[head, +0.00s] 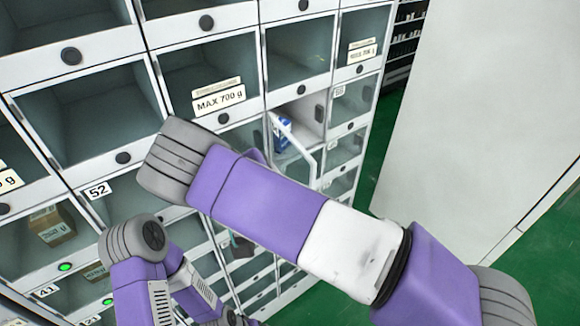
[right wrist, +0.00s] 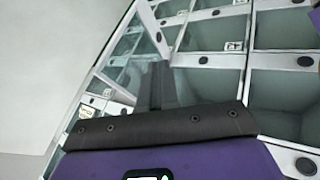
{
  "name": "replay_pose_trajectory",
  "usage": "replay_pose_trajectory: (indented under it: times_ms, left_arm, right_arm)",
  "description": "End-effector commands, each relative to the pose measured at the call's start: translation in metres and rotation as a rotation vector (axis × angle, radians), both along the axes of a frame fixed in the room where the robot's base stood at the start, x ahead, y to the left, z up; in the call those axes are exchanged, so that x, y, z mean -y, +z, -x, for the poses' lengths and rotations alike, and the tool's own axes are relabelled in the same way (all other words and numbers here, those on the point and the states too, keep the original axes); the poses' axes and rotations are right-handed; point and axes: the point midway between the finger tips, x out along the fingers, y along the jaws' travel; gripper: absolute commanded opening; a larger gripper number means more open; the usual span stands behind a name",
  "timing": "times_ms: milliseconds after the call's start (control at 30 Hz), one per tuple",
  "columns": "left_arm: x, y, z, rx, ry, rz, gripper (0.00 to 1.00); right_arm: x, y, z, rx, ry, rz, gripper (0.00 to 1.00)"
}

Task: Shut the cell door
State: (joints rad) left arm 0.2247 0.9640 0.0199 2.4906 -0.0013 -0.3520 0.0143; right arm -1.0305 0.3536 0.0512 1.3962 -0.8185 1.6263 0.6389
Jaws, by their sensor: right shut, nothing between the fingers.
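In the head view, the open cell door (head: 294,137) is a clear panel with a white frame, swung out from a cell in the middle of the cabinet. A blue and white box (head: 281,131) shows behind it. A white-framed panel that looks like this door (right wrist: 154,29) also shows at the upper left in the right wrist view. My right gripper (right wrist: 157,68) is shut and empty, with its fingertips just below that panel; contact cannot be told. In the head view my right arm hides its gripper. My left arm shows at the lower left; its gripper does not show clearly.
The white cabinet (head: 122,158) has several cells with clear doors and round black knobs. A brown box (head: 52,225) sits in a lower left cell. A large white panel (head: 475,110) stands at the right. Green floor (head: 550,250) is free beyond it.

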Motion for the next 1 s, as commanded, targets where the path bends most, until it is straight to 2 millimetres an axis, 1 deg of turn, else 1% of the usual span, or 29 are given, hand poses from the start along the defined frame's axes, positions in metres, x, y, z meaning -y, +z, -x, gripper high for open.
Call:
replay_pose_trajectory:
  times_ms: [33,67,167,600,700,800,1000]
  left_arm:
    - [0.0,0.001,0.0,-0.001,0.0,0.0,0.94]
    - [0.0,0.0,0.0,-0.001,0.0,0.0,0.94]
    - [0.0,-0.002,0.0,-0.001,0.0,0.0,0.94]
    - [0.0,-0.011,0.0,-0.001,0.0,0.0,0.94]
    - [0.0,-0.008,0.0,-0.001,0.0,0.0,0.94]
    - [0.0,-0.006,0.0,-0.001,0.0,0.0,0.94]
    - [0.0,-0.006,0.0,0.0,0.0,0.0,0.94]
  right_arm:
    - [0.001,0.005,0.002,0.007,-0.006,0.001,0.0]
    - [0.002,0.004,0.002,0.009,-0.009,0.0,0.0]
    - [0.006,-0.005,-0.004,0.008,-0.013,0.004,0.0]
    - [0.027,-0.078,-0.053,0.006,-0.011,0.005,0.0]
    - [0.043,-0.073,-0.06,0.008,-0.012,0.001,0.0]
    - [0.052,-0.073,-0.066,0.007,-0.01,0.001,0.0]
    - [0.061,-0.073,-0.07,0.007,-0.009,0.001,0.0]
